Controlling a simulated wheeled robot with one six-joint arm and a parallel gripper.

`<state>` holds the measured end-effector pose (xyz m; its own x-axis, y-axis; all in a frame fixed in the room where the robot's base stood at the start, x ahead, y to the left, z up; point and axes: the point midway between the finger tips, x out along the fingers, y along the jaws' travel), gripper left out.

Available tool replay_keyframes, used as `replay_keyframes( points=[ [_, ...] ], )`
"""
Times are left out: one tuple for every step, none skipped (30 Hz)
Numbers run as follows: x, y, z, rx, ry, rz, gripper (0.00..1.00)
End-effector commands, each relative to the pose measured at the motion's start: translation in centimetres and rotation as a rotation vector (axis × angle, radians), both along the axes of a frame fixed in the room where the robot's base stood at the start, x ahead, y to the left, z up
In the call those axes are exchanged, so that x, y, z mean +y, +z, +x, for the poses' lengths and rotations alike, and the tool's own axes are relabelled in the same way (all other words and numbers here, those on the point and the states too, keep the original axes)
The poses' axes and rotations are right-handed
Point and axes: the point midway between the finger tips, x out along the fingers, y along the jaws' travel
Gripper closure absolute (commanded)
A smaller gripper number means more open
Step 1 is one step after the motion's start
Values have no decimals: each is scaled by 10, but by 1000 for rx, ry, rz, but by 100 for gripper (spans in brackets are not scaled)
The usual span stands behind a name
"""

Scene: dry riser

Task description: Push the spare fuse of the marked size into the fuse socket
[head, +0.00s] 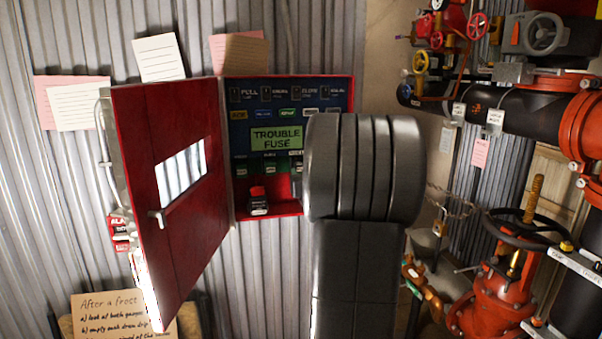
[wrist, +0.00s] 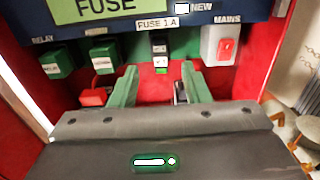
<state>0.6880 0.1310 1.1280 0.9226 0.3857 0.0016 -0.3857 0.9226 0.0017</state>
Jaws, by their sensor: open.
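In the wrist view, my gripper (wrist: 159,71) is open, its two green fingers apart with nothing seen between them. It is inside the red cabinet, below the label "FUSE 1 A" (wrist: 157,24). The fuse socket (wrist: 160,46) under that label is black with pale marks and a green lower part, just beyond and above the fingertips. I cannot tell whether a fuse sits in it. A small dark and pale item (wrist: 180,92) is partly hidden by the right finger; I cannot tell whether it is a spare fuse. In the head view my arm hides the gripper.
The cabinet's red door (head: 170,190) stands open at left. A red block (wrist: 95,97) is left of my left finger, near the cabinet floor. Green relay blocks (wrist: 55,63) and a grey mains switch (wrist: 221,45) flank the socket. Red pipework (head: 497,290) stands at right.

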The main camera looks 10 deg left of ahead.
Motion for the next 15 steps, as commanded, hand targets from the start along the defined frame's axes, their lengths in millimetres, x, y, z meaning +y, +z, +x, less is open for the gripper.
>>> replay_keyframes(
  points=[
    [-5, -1, -10, -1, -2, -1, 57],
    [-7, -1, -15, -1, -2, -1, 57],
    [-10, 0, -22, -2, -2, -1, 57],
    [-12, -1, -27, -1, -2, -2, 57],
    [-13, 0, -31, -2, -2, -1, 57],
    [-16, -1, -37, -1, -1, -2, 57],
    [-17, 0, -40, -1, -1, -1, 57],
    [-19, 0, -44, -2, -1, -1, 57],
    [-20, 0, -48, 0, -1, -1, 57],
    [-21, 0, -50, 0, -1, -1, 57],
    [-22, 0, -52, 0, -1, -1, 57],
    [-23, 0, -54, 0, 0, -1, 57],
    [-23, 0, -56, 0, 0, -1, 57],
    [-24, 0, -57, 0, 0, -1, 57],
    [-24, 0, -58, 1, 0, -1, 57]
  ],
)
